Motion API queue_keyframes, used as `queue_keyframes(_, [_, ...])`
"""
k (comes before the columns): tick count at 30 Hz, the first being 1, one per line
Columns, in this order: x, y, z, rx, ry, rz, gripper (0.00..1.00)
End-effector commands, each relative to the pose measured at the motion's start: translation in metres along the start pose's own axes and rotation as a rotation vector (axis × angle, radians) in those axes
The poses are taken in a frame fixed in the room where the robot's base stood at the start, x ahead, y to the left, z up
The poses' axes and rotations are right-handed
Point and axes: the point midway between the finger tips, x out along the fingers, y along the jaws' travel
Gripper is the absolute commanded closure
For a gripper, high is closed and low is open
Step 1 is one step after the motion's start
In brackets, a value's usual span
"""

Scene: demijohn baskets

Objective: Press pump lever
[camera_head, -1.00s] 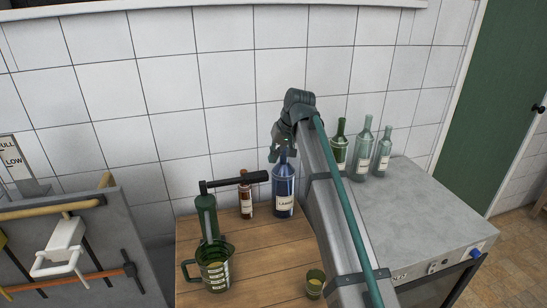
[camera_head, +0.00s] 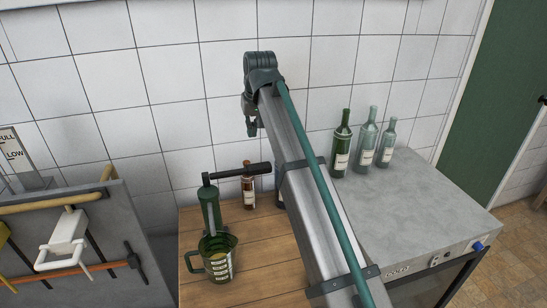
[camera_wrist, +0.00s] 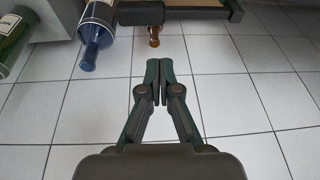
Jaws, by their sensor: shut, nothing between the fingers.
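The pump is a green upright cylinder (camera_head: 210,208) on the wooden table top, with a dark lever (camera_head: 240,171) reaching out to the right from its top. A green measuring jug (camera_head: 217,260) with white markings stands in front of it. My gripper (camera_head: 251,133) is above the lever's right end in the head view, apart from it and near the tiled wall. The wrist view shows my gripper (camera_wrist: 157,62) with its fingers together and empty. A dark bar end (camera_wrist: 137,12), likely the lever, shows at the top there.
A brown bottle (camera_head: 248,186) stands behind the lever. A blue bottle (camera_wrist: 97,24) shows in the wrist view; my arm hides most of it in the head view. Green (camera_head: 341,146) and pale bottles (camera_head: 367,143) stand on the grey cabinet (camera_head: 420,205). A tool panel (camera_head: 95,230) is at left.

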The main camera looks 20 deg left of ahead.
Motion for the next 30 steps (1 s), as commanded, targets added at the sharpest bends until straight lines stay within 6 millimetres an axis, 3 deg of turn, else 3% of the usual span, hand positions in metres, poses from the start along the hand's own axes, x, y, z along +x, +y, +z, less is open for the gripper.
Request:
queue_keyframes(5, [-0.003, 0.013, 0.000, 0.021, -0.017, 0.058, 1.00])
queue_keyframes(17, [0.000, 0.013, 0.001, 0.025, -0.020, 0.058, 1.00])
queue_keyframes(23, [0.017, 0.015, 0.002, 0.025, -0.022, 0.058, 1.00])
queue_keyframes(30, [0.061, 0.017, 0.003, 0.025, -0.022, 0.058, 1.00])
